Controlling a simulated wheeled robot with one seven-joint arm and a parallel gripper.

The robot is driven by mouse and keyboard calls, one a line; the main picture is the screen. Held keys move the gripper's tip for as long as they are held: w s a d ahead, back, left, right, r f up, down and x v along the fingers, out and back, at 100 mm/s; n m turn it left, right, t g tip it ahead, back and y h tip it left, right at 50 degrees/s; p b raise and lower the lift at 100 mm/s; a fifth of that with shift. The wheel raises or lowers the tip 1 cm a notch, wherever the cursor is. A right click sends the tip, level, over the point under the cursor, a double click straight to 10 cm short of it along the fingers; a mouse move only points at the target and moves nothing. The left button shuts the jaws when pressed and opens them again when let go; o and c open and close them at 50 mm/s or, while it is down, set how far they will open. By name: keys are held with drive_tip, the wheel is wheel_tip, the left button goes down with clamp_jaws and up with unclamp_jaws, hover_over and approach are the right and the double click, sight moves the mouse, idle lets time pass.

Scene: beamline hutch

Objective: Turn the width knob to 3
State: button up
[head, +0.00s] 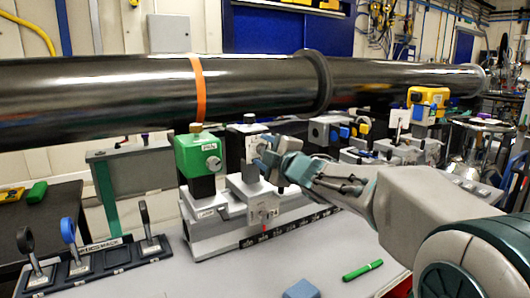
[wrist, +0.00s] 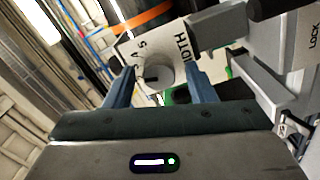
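The width knob (wrist: 160,74) is a round grey knob on a white plate (wrist: 135,48) in the wrist view. The plate bears part of the word WIDTH and a few tilted marks too small to read surely. A dark mark shows on the knob's left side; which number it faces I cannot tell. My gripper (wrist: 161,80) is open, with one blue finger on each side of the knob and gaps visible. In the head view my gripper (head: 270,158) is close to the white plate (head: 252,148) and hides the knob.
A green box (head: 198,152) with its own knob stands left of the white plate on the grey rail assembly. A black pipe (head: 110,90) with an orange band runs above. A rack (head: 100,262) with ring-handled tools is at lower left. A green marker (head: 362,270) and a blue block (head: 301,289) lie on the bench.

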drive_tip(key=p+v, duration=0.1)
drive_tip(key=v, duration=1.2)
drive_tip(key=shift+s+d, duration=0.25)
drive_tip(key=shift+s, duration=0.1)
drive_tip(key=s+d+f+m+g+h+p, duration=0.1)
drive_tip(key=s+d+m+g+h+p, duration=0.15)
drive_tip(key=d+m+h+p, duration=0.45)
drive_tip(key=s+d+f+m+g+h+p, duration=0.1)
drive_tip(key=s+d+f+m+h+p, duration=0.2)
drive_tip(key=d+m, duration=0.4)
drive_tip(key=s+a+f+m+g+p, duration=0.1)
drive_tip(key=s+f+m+g+p, duration=0.1)
drive_tip(key=s, duration=0.6)
drive_tip(key=s+a+f+m+g+p, duration=0.2)
drive_tip(key=s+m+g+p, duration=0.2)
drive_tip(key=s, duration=0.5)
drive_tip(key=m+g, duration=0.1)
drive_tip(key=g, duration=0.1)
drive_tip(key=shift+g, duration=0.35)
